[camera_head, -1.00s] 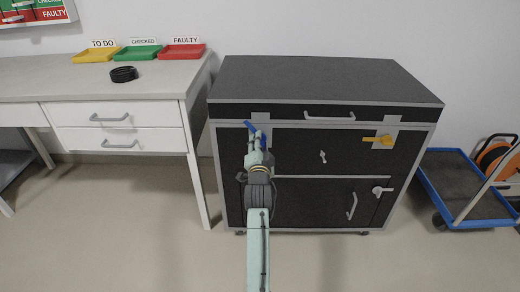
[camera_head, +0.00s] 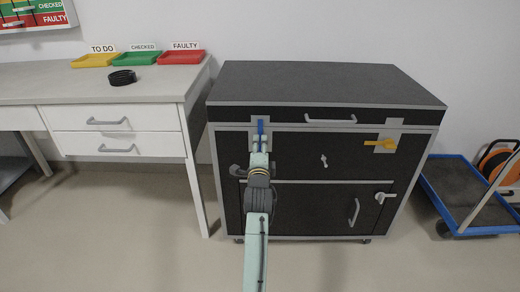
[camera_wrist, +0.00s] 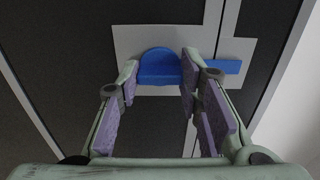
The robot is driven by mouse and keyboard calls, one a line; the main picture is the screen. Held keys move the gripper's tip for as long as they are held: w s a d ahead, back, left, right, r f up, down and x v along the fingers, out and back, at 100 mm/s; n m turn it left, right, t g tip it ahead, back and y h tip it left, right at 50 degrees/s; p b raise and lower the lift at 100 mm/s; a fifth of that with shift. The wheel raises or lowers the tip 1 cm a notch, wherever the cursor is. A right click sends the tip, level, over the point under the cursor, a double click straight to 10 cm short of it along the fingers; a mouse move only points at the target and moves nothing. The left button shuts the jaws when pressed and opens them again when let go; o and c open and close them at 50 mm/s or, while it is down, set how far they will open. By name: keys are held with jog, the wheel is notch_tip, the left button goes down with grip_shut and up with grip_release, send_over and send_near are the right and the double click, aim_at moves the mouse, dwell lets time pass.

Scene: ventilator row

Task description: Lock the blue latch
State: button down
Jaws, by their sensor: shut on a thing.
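The blue latch (camera_head: 261,128) is on the upper left of the black cabinet's front and stands upright in the head view. In the wrist view, the blue latch (camera_wrist: 160,68) shows a rounded part between my fingertips, and a blue piece extends to the right beyond the right finger. It sits over a light grey plate (camera_wrist: 128,42). My gripper (camera_head: 259,143) is at the latch's lower part, hiding some of it. In the wrist view, my gripper (camera_wrist: 160,72) has a finger on each side of the latch and is shut on it.
The black cabinet (camera_head: 290,155) also carries a yellow latch (camera_head: 376,145) lying sideways at right, a small handle (camera_head: 324,161) and a lid handle (camera_head: 330,119). A white workbench (camera_head: 60,85) stands at left. A blue trolley (camera_head: 455,190) stands at right.

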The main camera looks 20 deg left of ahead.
dwell(0.4)
jog(key=c, duration=1.1)
grip_release()
